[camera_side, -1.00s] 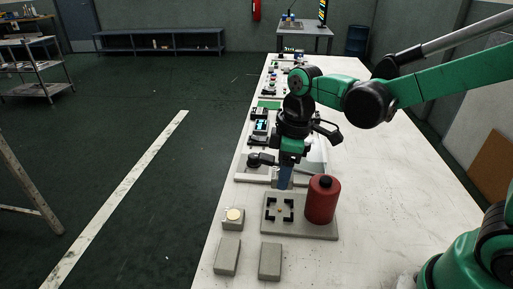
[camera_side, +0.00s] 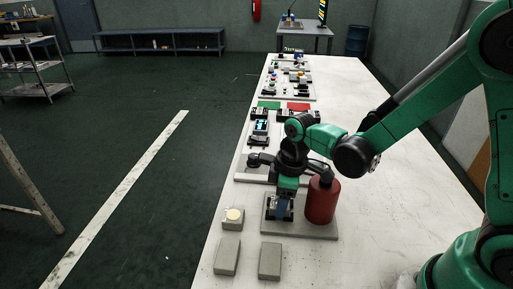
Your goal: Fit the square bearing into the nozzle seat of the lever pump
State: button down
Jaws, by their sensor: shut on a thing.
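A grey base plate (camera_side: 325,232) lies near the front of the bench. It carries a red cylinder (camera_side: 321,202) with a dark top, which I take to be the lever pump's body, and a square seat of black corner brackets (camera_side: 270,214) beside it. My gripper (camera_side: 284,212) points down over this seat, its tips low at the bracket level. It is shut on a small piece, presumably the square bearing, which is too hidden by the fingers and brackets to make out. I cannot tell whether the piece sits inside the seat.
A grey block with a round cream disc (camera_side: 234,215) stands left of the plate. Two plain grey blocks (camera_side: 227,256) (camera_side: 270,261) stand in front. Behind my gripper are a black-handled fixture (camera_side: 255,160) and other stations. The bench's right side is clear.

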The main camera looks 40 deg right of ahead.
jog(key=shift+c, duration=1.2)
grip_release()
jog(key=shift+f, duration=0.1)
notch_tip(320, 180, up, 12)
jog(key=s+d, duration=0.1)
jog(key=s+d+m+t, duration=0.1)
jog(key=m+t, duration=0.1)
jog(key=m, duration=0.1)
jog(key=s+d+m+t, duration=0.1)
jog(key=m+t, duration=0.1)
jog(key=m, duration=0.1)
jog(key=s+m+t+h, duration=0.1)
jog(key=s+m+t, duration=0.1)
jog(key=m, duration=0.1)
jog(key=shift+d, duration=0.4)
